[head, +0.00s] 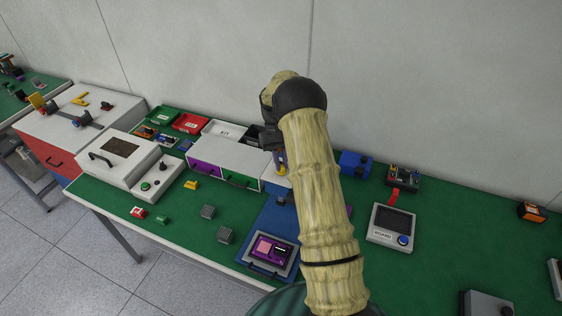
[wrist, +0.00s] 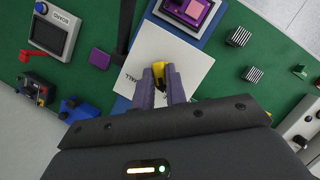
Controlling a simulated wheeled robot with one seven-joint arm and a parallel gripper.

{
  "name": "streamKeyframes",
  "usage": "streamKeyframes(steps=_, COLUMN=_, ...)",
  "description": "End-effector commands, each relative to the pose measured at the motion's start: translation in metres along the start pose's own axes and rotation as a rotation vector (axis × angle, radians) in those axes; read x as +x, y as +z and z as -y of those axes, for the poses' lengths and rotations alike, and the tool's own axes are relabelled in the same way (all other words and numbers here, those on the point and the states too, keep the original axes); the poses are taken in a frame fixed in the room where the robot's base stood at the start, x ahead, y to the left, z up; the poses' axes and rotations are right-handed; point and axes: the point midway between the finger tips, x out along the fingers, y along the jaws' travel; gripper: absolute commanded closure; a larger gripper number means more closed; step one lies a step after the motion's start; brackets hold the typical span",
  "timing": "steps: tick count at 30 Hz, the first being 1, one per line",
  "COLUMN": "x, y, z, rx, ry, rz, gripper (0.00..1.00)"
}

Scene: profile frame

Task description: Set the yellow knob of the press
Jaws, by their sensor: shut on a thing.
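In the wrist view, my gripper (wrist: 160,82) has its two purple fingers closed around the yellow knob (wrist: 159,68). The knob is above or on a white panel (wrist: 190,62) with partly hidden dark lettering, apparently part of the press. The fingers hide the knob's sides and lower part, so its setting cannot be read. In the head view, my gripper (head: 280,158) points down beside the drawer unit, and a little yellow shows at its tips. My arm hides much of the press there.
A blue base (head: 278,220) with a purple-topped fixture (head: 270,248) lies in front. A black post (wrist: 125,28) stands close beside the fingers. The white drawer unit (head: 225,158) is to the left, and a board device (head: 391,225) is to the right.

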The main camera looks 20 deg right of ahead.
Motion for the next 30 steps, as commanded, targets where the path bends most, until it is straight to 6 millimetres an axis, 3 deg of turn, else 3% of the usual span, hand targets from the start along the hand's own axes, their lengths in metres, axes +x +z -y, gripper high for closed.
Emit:
streamKeyframes(steps=1, x=-0.004, y=-0.001, z=0.0, rx=-0.002, ry=0.002, rz=-0.01, gripper=0.82)
streamKeyframes(steps=4, x=-0.003, y=-0.001, z=0.0, rx=-0.001, ry=0.001, rz=-0.008, gripper=0.65)
streamKeyframes(steps=17, x=-0.008, y=-0.001, z=0.0, rx=0.001, ry=0.0, rz=-0.004, gripper=0.65)
streamKeyframes(steps=30, x=-0.074, y=-0.002, z=0.0, rx=-0.001, ry=0.001, rz=-0.007, gripper=0.65)
